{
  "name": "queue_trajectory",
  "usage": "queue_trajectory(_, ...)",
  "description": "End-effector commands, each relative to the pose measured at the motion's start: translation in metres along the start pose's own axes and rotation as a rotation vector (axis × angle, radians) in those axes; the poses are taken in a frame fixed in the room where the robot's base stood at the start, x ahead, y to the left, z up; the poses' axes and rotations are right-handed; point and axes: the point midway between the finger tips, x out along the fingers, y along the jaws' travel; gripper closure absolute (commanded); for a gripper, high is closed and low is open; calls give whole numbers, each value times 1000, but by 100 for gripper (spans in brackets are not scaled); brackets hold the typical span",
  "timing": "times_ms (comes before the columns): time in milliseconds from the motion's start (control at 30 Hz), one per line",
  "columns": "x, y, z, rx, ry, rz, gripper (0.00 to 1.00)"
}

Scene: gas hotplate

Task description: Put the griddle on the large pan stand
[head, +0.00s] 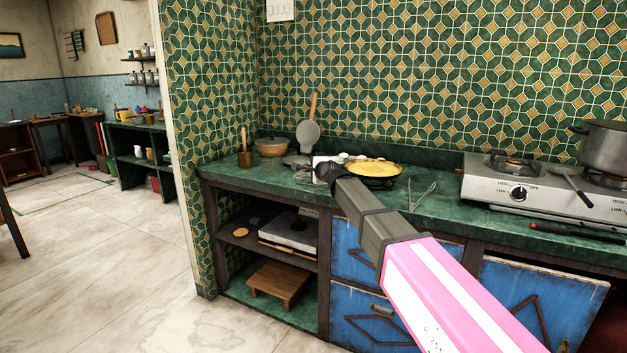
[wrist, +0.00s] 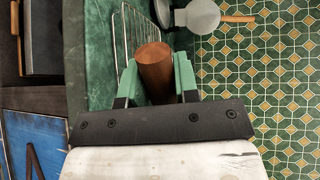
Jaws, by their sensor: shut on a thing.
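My gripper (wrist: 157,72) is shut on a brown wooden cylinder (wrist: 155,68), which looks like a handle. A thin wire grid (wrist: 128,45) shows just beyond it; whether the two are joined is hidden. In the head view my gripper (head: 325,172) is over the counter's left part, left of a yellow round flat thing (head: 375,168) on a dark support. I cannot tell for sure which thing is the griddle. The hotplate (head: 487,188) at right has a bare dark pan stand (head: 514,160) on its left burner. A grey pot (head: 606,143) stands at its right burner.
Grey round plates with an upright wooden handle (head: 308,132) stand at the back left, near a bowl (head: 271,147) and a utensil pot (head: 245,158). The tiled wall closes the back.

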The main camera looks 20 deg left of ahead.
Motion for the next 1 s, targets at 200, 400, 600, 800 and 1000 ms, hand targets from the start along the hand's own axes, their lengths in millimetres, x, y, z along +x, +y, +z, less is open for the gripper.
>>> queue_trajectory(200, 3, 6, -4, -10, 2, -3, 100)
queue_trajectory(400, 8, 30, -6, -9, 2, -1, 100)
queue_trajectory(600, 10, 40, -6, -10, 2, -3, 100)
queue_trajectory(800, 10, 40, -6, -10, 2, -3, 100)
queue_trajectory(1000, 10, 41, -6, 1, 0, 0, 46)
